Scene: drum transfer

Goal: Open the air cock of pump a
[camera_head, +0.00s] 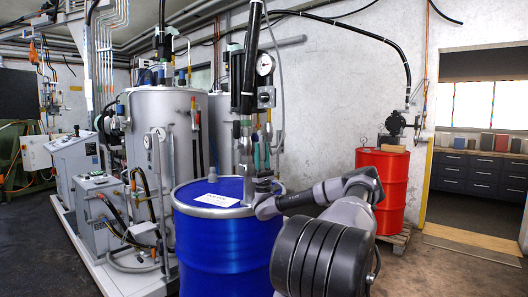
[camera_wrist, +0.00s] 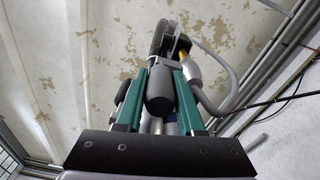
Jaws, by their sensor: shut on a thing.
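A tall black pump (camera_head: 236,75) stands upright on the blue drum (camera_head: 222,250), with a round gauge (camera_head: 265,64) and air fittings on its right side. My gripper (camera_head: 262,145) reaches up from below at these fittings, its teal fingers pointing upward. A small yellow handle part (camera_head: 268,116), seemingly the air cock, shows just above the fingertips. In the wrist view the teal fingers (camera_wrist: 161,68) close on the fittings around a dark cylinder (camera_wrist: 160,92). A yellow piece (camera_wrist: 183,53) shows by the right fingertip. The exact grip and the cock's angle are hard to tell.
A white label (camera_head: 217,200) lies on the blue drum's lid. Grey tanks (camera_head: 160,130) with pipes stand close on the left. A red drum (camera_head: 383,190) with another pump (camera_head: 396,123) stands back right. A grey hose (camera_wrist: 222,70) curves beside my gripper.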

